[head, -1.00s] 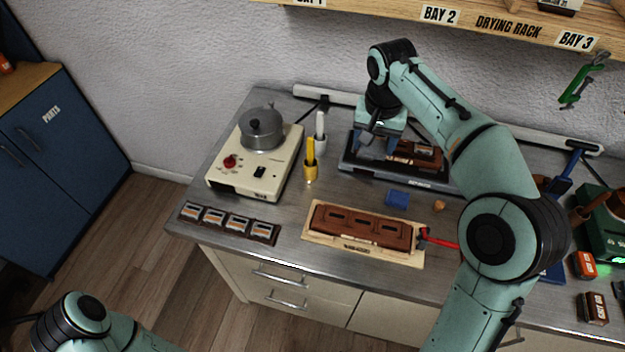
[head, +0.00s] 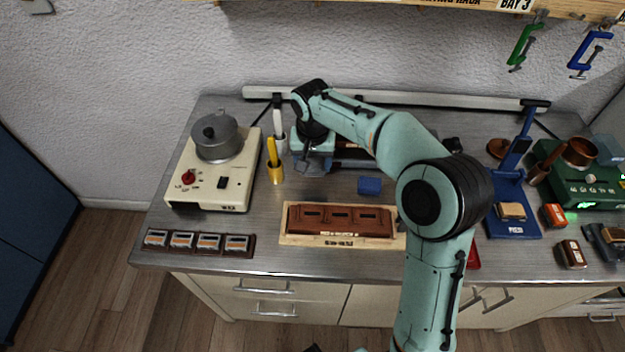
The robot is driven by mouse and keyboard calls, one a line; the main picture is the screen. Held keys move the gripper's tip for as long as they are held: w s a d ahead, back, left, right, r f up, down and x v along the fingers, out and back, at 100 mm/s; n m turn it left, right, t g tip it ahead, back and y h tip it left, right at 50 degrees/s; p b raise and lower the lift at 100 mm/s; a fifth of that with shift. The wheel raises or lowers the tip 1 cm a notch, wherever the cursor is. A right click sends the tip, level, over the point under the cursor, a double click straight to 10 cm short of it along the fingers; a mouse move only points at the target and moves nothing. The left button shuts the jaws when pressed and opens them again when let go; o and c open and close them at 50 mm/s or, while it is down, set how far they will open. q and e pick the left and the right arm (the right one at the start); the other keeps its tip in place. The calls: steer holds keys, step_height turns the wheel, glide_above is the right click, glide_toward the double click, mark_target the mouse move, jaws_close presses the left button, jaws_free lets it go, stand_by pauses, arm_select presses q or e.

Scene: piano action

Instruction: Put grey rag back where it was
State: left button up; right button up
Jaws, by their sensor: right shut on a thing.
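My right gripper (head: 312,166) is pointing down, just right of the yellow cup, at the left end of a dark tray. It is shut on a small grey thing, apparently the grey rag (head: 312,168), which shows only in part under the fingers. I cannot tell whether the rag touches the bench. My left gripper is out of view.
A blue block (head: 369,185) lies to the right. A brown mould on a wooden board (head: 340,221) lies in front. Bare bench lies between.

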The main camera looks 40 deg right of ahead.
mark_target(313, 184)
steer(key=shift+f+b, duration=0.3)
steer(key=shift+f, duration=2.9)
steer(key=shift+f, duration=0.2)
steer(key=o, duration=1)
steer(key=shift+r, duration=0.15)
